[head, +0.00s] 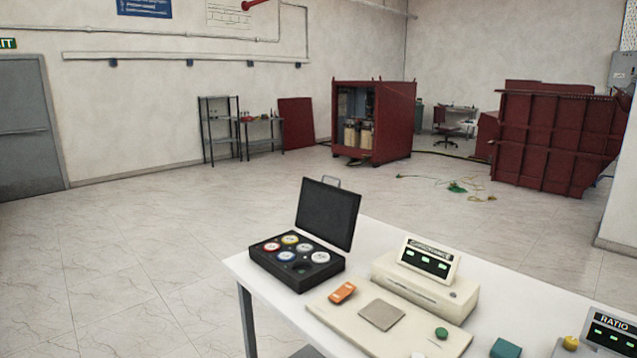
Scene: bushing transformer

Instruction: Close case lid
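A black case (297,262) stands on the left end of a white table. Its lid (328,213) is up, standing nearly vertical at the back of the case, with a light handle (331,182) on its top edge. Several round pieces with coloured rims, such as a red one (271,247) and a blue one (286,256), sit in the case. One dark round recess (303,269) near the front shows no piece. Neither of my grippers shows in the head view.
Right of the case on the white table (258,283) are a beige board (345,318) with an orange device (343,292) and a grey pad (382,314), a beige meter (430,275) and a ratio meter (612,330). The floor left of the table is clear.

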